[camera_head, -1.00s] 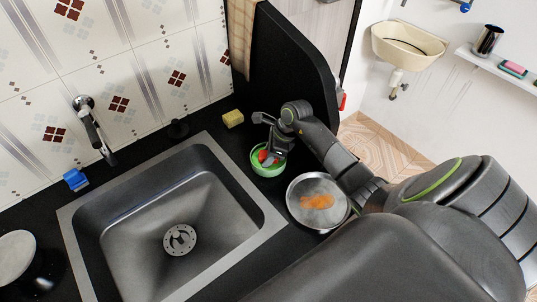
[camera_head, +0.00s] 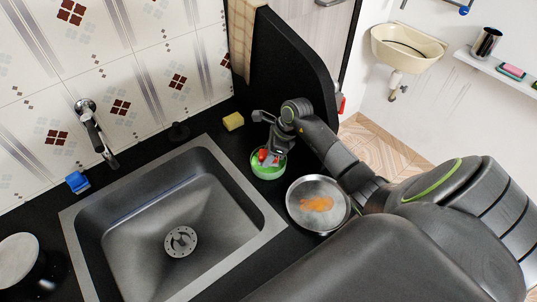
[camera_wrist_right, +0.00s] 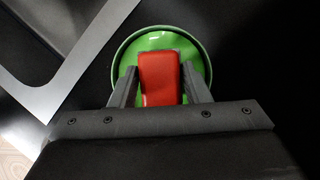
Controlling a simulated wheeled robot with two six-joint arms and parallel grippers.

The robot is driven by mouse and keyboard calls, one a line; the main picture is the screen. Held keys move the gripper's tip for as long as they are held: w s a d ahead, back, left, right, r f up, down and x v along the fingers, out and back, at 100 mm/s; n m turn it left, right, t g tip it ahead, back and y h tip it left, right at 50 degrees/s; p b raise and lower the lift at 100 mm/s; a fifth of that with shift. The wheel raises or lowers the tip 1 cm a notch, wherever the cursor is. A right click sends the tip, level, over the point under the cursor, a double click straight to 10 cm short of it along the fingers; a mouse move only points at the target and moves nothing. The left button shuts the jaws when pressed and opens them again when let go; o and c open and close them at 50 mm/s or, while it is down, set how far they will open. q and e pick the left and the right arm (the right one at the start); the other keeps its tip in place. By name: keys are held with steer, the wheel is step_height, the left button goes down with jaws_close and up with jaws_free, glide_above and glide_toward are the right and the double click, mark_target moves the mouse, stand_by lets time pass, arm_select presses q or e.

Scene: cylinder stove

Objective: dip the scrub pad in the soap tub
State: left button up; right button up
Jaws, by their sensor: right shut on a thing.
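The soap tub (camera_head: 268,172) is a round green bowl on the black counter, right of the sink. It also shows in the wrist view (camera_wrist_right: 194,52). My right gripper (camera_head: 270,157) points down over the tub and is shut on a red block, which I take to be the scrub pad (camera_head: 264,155). In the wrist view the red block (camera_wrist_right: 159,78) sits between the two fingers and within the tub's outline. Its lower end is hidden, so I cannot tell whether it touches the soap. My left gripper is not in view.
A metal pan (camera_head: 296,205) with an orange stain stands close in front of the tub, under my right arm. The sink (camera_head: 245,232) is to the left. A yellow sponge (camera_head: 233,121) lies behind the tub. A black panel (camera_head: 290,75) rises behind my right gripper.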

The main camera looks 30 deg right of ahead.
mark_target(262, 153)
steer(key=shift+r+p, duration=1.3)
steer(key=shift+r, duration=1.2)
steer(key=shift+f, duration=0.15)
step_height(262, 153, down, 2)
steer(key=b, duration=0.2)
steer(key=shift+f+b, duration=0.15)
steer(key=shift+b, duration=0.15)
